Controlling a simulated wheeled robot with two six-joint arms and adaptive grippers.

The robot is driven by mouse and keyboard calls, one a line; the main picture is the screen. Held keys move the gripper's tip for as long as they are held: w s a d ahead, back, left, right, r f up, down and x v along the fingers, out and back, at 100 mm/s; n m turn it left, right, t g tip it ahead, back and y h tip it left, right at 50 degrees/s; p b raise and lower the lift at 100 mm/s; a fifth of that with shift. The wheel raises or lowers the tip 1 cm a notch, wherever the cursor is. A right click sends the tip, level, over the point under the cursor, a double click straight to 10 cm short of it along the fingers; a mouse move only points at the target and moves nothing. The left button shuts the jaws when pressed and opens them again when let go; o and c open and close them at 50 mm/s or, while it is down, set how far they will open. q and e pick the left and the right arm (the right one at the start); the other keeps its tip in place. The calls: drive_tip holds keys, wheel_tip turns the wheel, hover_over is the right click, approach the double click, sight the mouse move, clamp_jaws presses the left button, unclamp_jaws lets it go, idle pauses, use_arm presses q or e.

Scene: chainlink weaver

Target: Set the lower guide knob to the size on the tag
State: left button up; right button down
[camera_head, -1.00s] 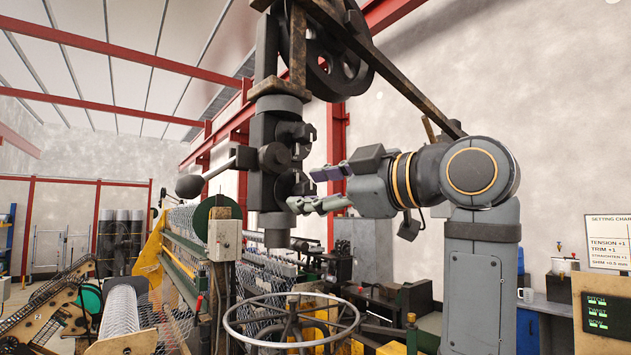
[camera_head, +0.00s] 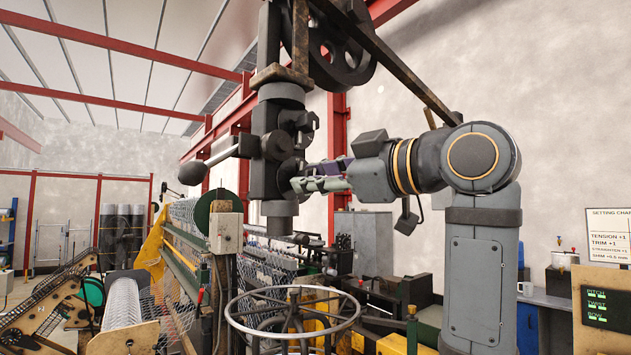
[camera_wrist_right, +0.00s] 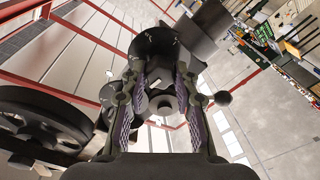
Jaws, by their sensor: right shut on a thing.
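The dark guide head (camera_head: 272,155) hangs as an upright column with knobs on its right side. The upper knob (camera_head: 299,122) stands free above my gripper. My right gripper (camera_head: 300,176) reaches in from the right and is shut on the lower guide knob (camera_head: 286,172), which its fingertips partly hide. In the right wrist view the knob (camera_wrist_right: 163,102) sits between the two purple-padded fingers (camera_wrist_right: 160,108), with a small pale mark on its face. The knob's setting is not readable. I cannot pick out a size tag. My left gripper is not in view.
A lever with a dark ball (camera_head: 193,173) sticks out left of the head. A large handwheel (camera_head: 292,313) stands below. A setting chart (camera_head: 608,238) and a green-lit panel (camera_head: 607,307) are at the right. A dark spoked wheel (camera_head: 335,50) is above.

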drive_tip(key=shift+f+m+t+h+b, duration=0.2)
drive_tip(key=shift+m+b, duration=1.6)
drive_tip(key=shift+m, duration=4.15)
drive_tip(key=shift+m+t+h+b, duration=0.25)
drive_tip(key=shift+m+b, duration=1.55)
drive_tip(key=shift+m, duration=4.1)
drive_tip(key=shift+f+m+t+h+b, duration=0.2)
drive_tip(key=shift+m+b, duration=1.6)
drive_tip(key=shift+m, duration=4.15)
drive_tip(key=shift+r, duration=0.1)
drive_tip(key=c, duration=1)
unclamp_jaws()
drive_tip(key=shift+d+r, duration=0.1)
